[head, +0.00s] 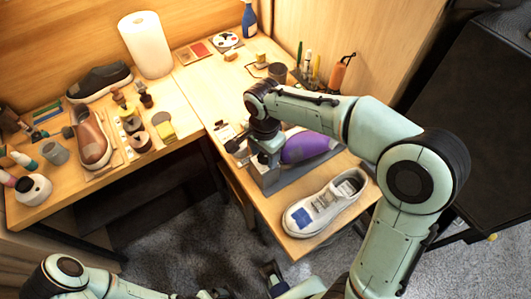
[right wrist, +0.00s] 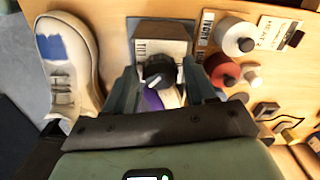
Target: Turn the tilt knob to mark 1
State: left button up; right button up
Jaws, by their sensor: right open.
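The tilt knob (right wrist: 160,71) is black and round with a white pointer line, in the right wrist view. It sits on the face of a grey block labelled TILT (right wrist: 162,32). The pointer slants toward the lower left of that view; I cannot read any numbered marks. My right gripper (right wrist: 160,84) is open, one finger on each side of the knob; I cannot tell whether they touch it. In the head view the right gripper (head: 262,150) is at the near end of the grey stand (head: 285,175) with the purple form (head: 308,147), and hides the knob.
A white sneaker with a blue patch (head: 325,203) lies by the table's front edge. Spools (right wrist: 235,38) and small parts lie on the other side of the block in the wrist view. Bottles and tools (head: 312,68) stand behind the stand. Part of my left arm shows at the bottom.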

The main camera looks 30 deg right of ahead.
jog(key=shift+r+p, duration=1.7)
jog(key=shift+r, duration=0.7)
pick_arm(q)
jog(key=r, duration=0.2)
jog(key=w+r, duration=0.1)
jog(key=shift+w+r, duration=0.2)
jog(key=shift+r, duration=0.2)
jog(key=shift+s, duration=0.1)
pick_arm(e)
jog(key=shift+f, duration=0.1)
